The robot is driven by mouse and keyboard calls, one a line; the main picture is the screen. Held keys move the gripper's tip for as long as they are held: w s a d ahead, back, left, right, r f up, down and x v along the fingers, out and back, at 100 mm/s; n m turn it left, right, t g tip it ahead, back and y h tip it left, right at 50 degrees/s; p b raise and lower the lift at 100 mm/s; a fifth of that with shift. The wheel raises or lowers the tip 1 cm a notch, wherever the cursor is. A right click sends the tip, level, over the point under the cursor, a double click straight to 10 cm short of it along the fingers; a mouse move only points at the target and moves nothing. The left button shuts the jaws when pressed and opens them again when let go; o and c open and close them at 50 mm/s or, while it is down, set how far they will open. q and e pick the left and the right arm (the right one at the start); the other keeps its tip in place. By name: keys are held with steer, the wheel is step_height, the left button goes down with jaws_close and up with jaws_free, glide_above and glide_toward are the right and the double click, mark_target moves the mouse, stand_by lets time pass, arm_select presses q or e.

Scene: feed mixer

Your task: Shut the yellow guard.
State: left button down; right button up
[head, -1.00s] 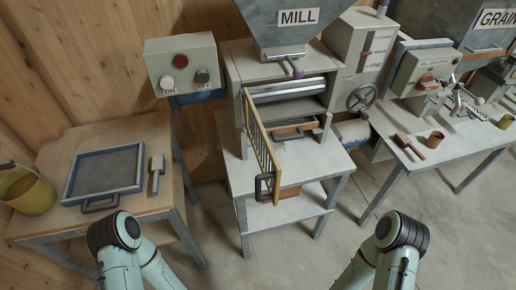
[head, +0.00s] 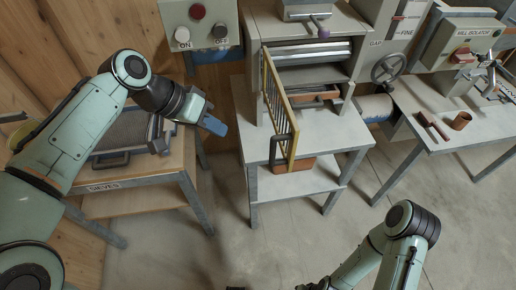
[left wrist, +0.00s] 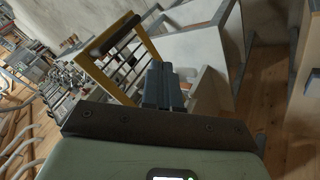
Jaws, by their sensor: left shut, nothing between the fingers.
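The yellow guard (head: 279,105) is a barred frame on the front of the mill (head: 309,60). It stands swung open, sticking out toward me from the left side of the mill's opening, with a dark handle (head: 283,150) at its free end. The rollers (head: 309,52) behind it are uncovered. The guard (left wrist: 124,50) also shows in the left wrist view, beyond the fingers. My left gripper (head: 214,125) is shut and empty, to the left of the guard and apart from it. Its closed fingers (left wrist: 163,85) show in the left wrist view. My right gripper is out of view; only my right arm's bend shows.
A sieve table (head: 130,184) stands at the left, under my left arm. The control box (head: 200,24) with ON and OFF buttons is above my left gripper. The floor in front is clear.

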arm_select(q)
steer(key=d+f+b, duration=0.1)
steer(key=d+f, duration=0.5)
steer(key=d, duration=0.3)
steer(key=shift+d, duration=0.2)
steer(key=shift+d, duration=0.1)
stand_by(0.4)
